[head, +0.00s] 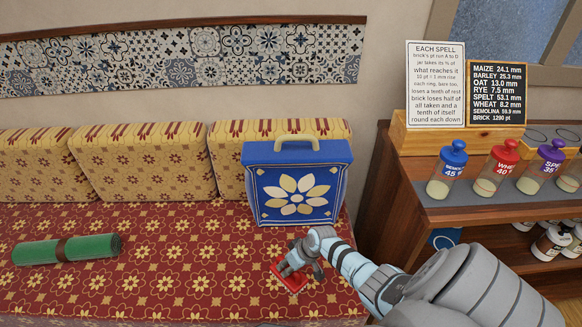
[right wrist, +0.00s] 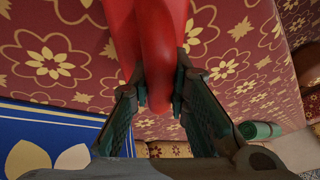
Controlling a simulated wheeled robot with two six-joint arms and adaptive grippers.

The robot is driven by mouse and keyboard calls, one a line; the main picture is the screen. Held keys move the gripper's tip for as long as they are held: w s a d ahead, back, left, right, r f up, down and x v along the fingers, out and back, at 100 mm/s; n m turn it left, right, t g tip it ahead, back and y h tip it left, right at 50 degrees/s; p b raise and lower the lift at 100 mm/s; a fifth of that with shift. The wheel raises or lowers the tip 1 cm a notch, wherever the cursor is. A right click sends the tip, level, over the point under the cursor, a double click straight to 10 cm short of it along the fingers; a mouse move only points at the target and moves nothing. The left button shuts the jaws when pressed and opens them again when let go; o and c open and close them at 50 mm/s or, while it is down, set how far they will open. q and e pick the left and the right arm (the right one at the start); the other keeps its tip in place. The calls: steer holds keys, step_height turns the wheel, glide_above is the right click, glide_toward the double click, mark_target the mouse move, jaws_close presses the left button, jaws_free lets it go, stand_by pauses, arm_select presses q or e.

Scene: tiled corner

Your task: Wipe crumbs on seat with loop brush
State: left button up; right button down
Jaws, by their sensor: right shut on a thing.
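The red loop brush (head: 290,279) is at the front right part of the patterned red seat (head: 180,260). My right gripper (head: 297,262) is shut on it from above. In the right wrist view the brush's rounded red handle (right wrist: 157,60) lies between the two fingers of the gripper (right wrist: 150,95). The brush is low over the seat; I cannot tell whether its underside touches the cloth. I cannot make out crumbs against the flower pattern. My left gripper is not in view.
A blue box (head: 296,185) with a flower and a handle stands behind the gripper against yellow cushions (head: 140,160). A green roll (head: 66,249) lies at the left. A wooden shelf (head: 400,200) with jars stands right. The seat's middle is clear.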

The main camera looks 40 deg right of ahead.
step_height(320, 180, up, 3)
steer(key=shift+f+p, duration=0.2)
steer(key=shift+p, duration=0.25)
step_height(320, 180, up, 2)
steer(key=shift+r+p, duration=0.1)
steer(key=shift+p, duration=1.05)
step_height(320, 180, up, 4)
steer(key=p, duration=0.3)
steer(key=shift+a+f, duration=0.1)
steer(key=shift+f, duration=0.15)
